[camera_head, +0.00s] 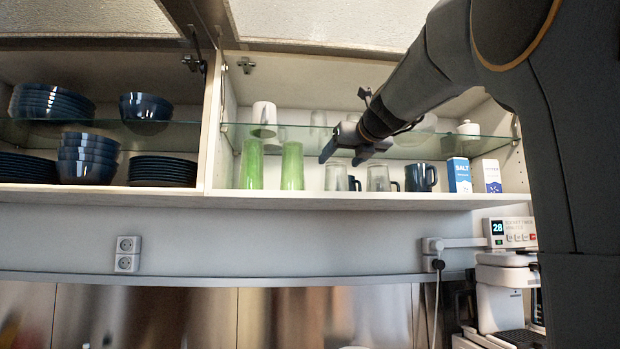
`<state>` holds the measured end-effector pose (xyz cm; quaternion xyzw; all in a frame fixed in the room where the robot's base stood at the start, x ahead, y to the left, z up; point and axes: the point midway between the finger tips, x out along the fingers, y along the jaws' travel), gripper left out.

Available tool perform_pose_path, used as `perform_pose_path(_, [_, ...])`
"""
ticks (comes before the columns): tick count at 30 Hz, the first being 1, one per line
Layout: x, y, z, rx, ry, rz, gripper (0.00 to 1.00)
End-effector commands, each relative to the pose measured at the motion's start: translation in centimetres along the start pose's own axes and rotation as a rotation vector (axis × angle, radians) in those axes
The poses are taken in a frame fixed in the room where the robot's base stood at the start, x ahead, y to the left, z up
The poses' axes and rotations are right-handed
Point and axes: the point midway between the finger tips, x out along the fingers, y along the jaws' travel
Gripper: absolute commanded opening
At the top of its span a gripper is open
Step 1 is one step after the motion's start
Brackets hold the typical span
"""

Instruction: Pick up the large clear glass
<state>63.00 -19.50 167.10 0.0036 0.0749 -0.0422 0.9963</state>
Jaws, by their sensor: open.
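Clear glasses stand in the open right-hand cabinet. One tall clear glass (336,178) is on the bottom board, right of two green glasses. Another clear glass (377,179) stands to its right. A third clear glass (318,121) is on the glass shelf above. I cannot tell for sure which is the large one. My gripper (343,158) is open and empty, its fingers pointing down and left. In the picture it sits just above the lower clear glasses and overlaps the shelf edge. Its depth relative to the glasses is unclear, and no contact shows.
Green glasses (251,164) stand left of the clear ones. A dark mug (420,177) and a salt carton (458,175) stand to the right. The glass shelf (225,128) crosses the cabinet at mid-height. The left cabinet holds dark bowls (87,158). A coffee machine (505,300) is below right.

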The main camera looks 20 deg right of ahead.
Motion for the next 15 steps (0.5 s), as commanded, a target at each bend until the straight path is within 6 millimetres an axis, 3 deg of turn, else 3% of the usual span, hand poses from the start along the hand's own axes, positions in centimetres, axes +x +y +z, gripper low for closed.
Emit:
perform_pose_path(9, [4.2, -0.2, 0.4, 0.000, 0.002, 0.003, 0.67])
perform_pose_path(15, [5.2, -0.3, 0.3, -0.001, 0.000, 0.000, 0.67])
